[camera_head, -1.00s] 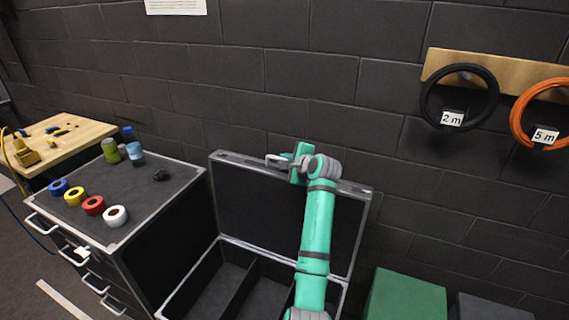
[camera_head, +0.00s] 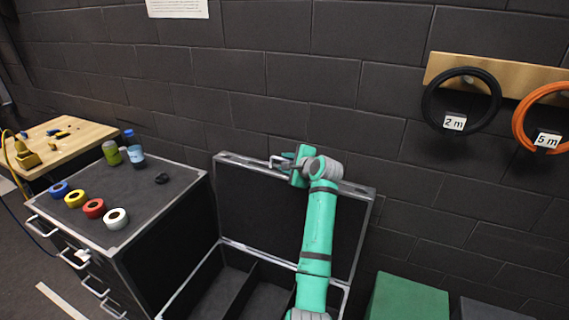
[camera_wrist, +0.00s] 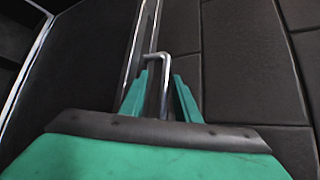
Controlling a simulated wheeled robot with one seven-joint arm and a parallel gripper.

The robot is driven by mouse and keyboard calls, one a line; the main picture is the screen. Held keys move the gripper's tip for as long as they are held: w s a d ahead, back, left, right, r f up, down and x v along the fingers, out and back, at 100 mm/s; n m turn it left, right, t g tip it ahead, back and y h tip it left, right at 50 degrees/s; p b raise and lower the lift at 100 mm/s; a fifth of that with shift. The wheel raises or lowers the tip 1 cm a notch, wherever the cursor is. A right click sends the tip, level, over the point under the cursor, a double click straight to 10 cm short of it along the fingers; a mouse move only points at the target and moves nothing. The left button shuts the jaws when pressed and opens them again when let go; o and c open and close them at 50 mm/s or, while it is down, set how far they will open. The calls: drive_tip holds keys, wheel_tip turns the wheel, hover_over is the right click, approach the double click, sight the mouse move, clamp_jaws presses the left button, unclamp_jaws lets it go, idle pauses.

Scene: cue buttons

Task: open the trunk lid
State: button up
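The trunk (camera_head: 188,292) is a black case with silver metal edges, and its inside is in view. Its lid (camera_head: 262,212) stands raised, close to upright, in front of the wall. A silver bar handle (camera_wrist: 164,84) is on the lid's edge; in the head view it shows at the top rim (camera_head: 279,164). My gripper (camera_head: 287,163) is at this handle. In the wrist view my gripper's green fingers (camera_wrist: 162,78) stand on both sides of the bar, with gaps visible. My arm hides part of the lid and trunk.
A drawer cabinet (camera_head: 150,205) stands left of the trunk, with several tape rolls (camera_head: 93,208) and a blue bottle (camera_head: 135,155) on top. A green box (camera_head: 408,298) is to the right. A dark brick wall (camera_head: 270,60) is close behind the lid.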

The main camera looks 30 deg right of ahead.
drive_tip(key=v, duration=1)
drive_tip(key=shift+s, duration=0.35)
drive_tip(key=s+a+f+n+h, duration=0.1)
drive_tip(key=s+a+f+n, duration=0.2)
drive_tip(key=f, duration=0.6)
drive_tip(key=s+a+f+h, duration=0.1)
drive_tip(key=s+a+f, duration=0.3)
drive_tip(key=f, duration=0.5)
drive_tip(key=s+a+f+n, duration=0.2)
drive_tip(key=a+f, duration=0.4)
drive_tip(key=f, duration=0.3)
drive_tip(key=s+a+f+n, duration=0.3)
drive_tip(key=s+a+f, duration=0.35)
drive_tip(key=s, duration=0.25)
drive_tip(key=s+a+r+n+t, duration=0.1)
drive_tip(key=s+a+n, duration=0.5)
drive_tip(key=s, duration=0.8)
drive_tip(key=s+a+n, duration=0.4)
drive_tip(key=s+a, duration=0.5)
drive_tip(key=s, duration=0.4)
drive_tip(key=s+a+r+n+t+y, duration=0.1)
drive_tip(key=s+a+r+n, duration=0.2)
drive_tip(key=s+r+n, duration=0.2)
drive_tip(key=s+r, duration=0.3)
drive_tip(key=s, duration=0.1)
drive_tip(key=shift+s+a+r+y, duration=0.3)
drive_tip(key=shift+a+r, duration=0.05)
